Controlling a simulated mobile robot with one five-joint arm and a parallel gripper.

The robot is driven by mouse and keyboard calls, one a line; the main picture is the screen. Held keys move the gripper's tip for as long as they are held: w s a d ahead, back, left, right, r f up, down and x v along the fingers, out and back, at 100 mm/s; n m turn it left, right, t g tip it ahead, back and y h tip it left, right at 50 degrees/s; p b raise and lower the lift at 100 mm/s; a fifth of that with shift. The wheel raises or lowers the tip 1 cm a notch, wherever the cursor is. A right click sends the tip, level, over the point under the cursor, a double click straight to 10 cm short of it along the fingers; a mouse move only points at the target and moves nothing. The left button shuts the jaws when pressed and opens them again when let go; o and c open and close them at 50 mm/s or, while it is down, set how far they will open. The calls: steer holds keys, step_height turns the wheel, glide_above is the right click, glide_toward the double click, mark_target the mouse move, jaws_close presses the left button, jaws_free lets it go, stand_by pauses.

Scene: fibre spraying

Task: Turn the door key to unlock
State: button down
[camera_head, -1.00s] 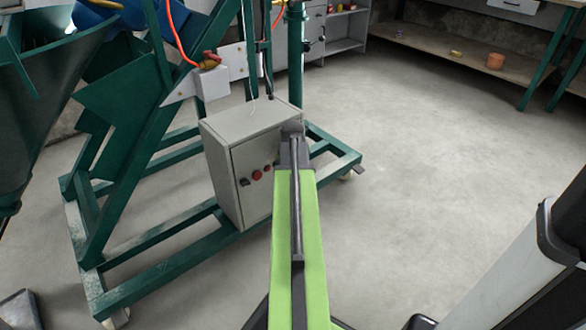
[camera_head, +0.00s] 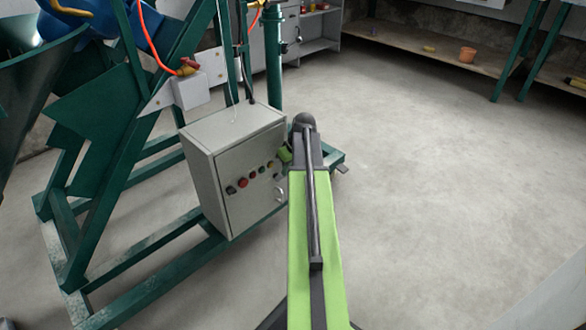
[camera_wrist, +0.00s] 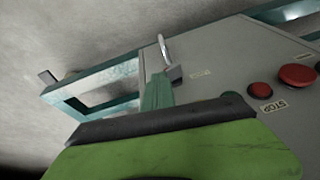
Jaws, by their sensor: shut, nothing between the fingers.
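A grey control box (camera_head: 245,198) stands on the green frame, with a row of buttons on its door. A curved silver piece (camera_head: 280,193) sits near the door's right edge, below the buttons. It also shows in the wrist view (camera_wrist: 164,48), on a small grey base. I cannot tell whether it is the key or a handle. My gripper (camera_head: 285,155) is shut and empty, partly hidden behind my arm, beside the upper right edge of the box. Its green and black body fills the bottom of the wrist view. It looks apart from the silver piece.
The frame's green rails (camera_head: 155,258) run around the box at floor level. A long shelf (camera_head: 430,48) stands at the back. The floor at right is clear.

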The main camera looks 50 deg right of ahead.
steer(key=shift+w+a, duration=0.3)
steer(key=shift+a, duration=0.35)
steer(key=shift+w+a+f, duration=0.1)
steer(key=shift+w+a, duration=0.05)
steer(key=shift+a, duration=0.7)
steer(key=shift+w+a+r+p, duration=0.1)
steer(key=shift+a+r+p, duration=0.05)
steer(key=shift+r+p, duration=0.5)
steer(key=r+p, duration=0.3)
steer(key=shift+a+r, duration=0.15)
steer(key=shift+a, duration=0.2)
step_height(320, 180, up, 9)
steer(key=p, duration=0.9)
glide_above(277, 178)
steer(key=s, duration=0.5)
steer(key=shift+w+d, duration=0.15)
steer(key=shift+d, duration=0.05)
